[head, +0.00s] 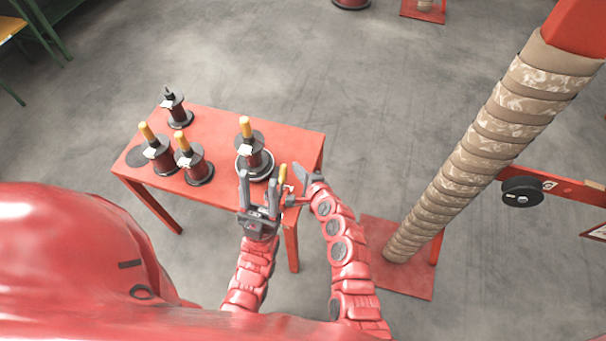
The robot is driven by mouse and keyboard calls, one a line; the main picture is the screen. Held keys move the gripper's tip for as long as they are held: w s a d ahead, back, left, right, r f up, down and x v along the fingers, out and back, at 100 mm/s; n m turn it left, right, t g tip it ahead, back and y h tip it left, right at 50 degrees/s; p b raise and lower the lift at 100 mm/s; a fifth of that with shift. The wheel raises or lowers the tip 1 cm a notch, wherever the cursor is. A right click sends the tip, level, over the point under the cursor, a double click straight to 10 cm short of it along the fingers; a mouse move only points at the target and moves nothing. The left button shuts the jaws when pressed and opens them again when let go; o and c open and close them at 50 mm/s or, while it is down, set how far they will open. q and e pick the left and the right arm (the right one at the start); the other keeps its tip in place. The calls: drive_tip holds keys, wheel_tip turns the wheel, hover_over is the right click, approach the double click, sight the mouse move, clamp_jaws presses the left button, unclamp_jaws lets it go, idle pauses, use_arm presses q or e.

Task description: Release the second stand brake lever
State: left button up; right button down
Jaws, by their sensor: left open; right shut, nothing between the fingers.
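Several dark spools with yellow tops stand on a red table. The nearest one to my grippers is the spool (254,161) at the table's right part, its yellow top (246,128) upright. My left gripper (259,184) is open, its two fingers pointing up in the picture in front of that spool; I cannot tell whether it touches. My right gripper (299,172) is shut and empty by the table's right front corner. A small yellow piece (283,174) shows between the two grippers. I cannot tell which part is the second stand's brake lever.
The red table (220,121) has bare room along its back. At the right, a thick wrapped column (480,150) rises from a red base plate (405,281), near a red bar with a black round part (522,192). Grey floor (350,110) lies open behind.

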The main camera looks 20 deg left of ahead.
sight(282, 182)
drive_tip(key=s, duration=0.1)
drive_tip(key=s+r+p, duration=0.1)
drive_tip(key=s+r, duration=0.1)
drive_tip(key=shift+s+a+p, duration=0.25)
drive_tip(key=shift+a+p, duration=0.05)
drive_tip(key=shift+a, duration=0.1)
